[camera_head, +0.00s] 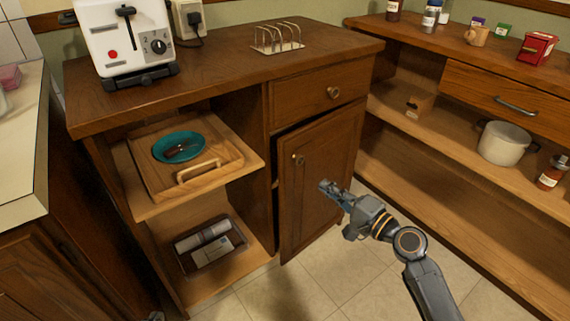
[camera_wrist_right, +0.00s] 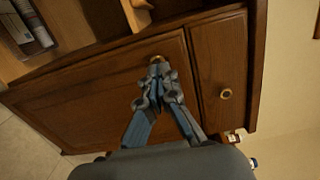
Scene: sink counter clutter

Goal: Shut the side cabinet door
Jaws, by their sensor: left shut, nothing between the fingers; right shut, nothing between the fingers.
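The side cabinet door (camera_head: 322,175) is brown wood with a round knob (camera_head: 298,160) near its upper left corner. It stands slightly ajar, with a dark gap along its left edge. It also shows in the right wrist view (camera_wrist_right: 95,100), with its knob (camera_wrist_right: 156,59) just beyond my fingertips. My right gripper (camera_head: 322,187) is shut and empty in front of the door, below and right of the knob. It also shows in the wrist view (camera_wrist_right: 159,70). I cannot tell whether it touches the door. Only a small part of my left gripper (camera_head: 155,316) shows at the bottom edge.
A drawer (camera_head: 315,98) sits shut above the door. Left of it, open shelves hold a wooden tray (camera_head: 145,178) with a teal plate (camera_head: 170,146). A toaster (camera_head: 125,40) and a toast rack (camera_head: 277,38) stand on top. Open shelving with a white pot (camera_head: 503,143) is right. Floor before the door is clear.

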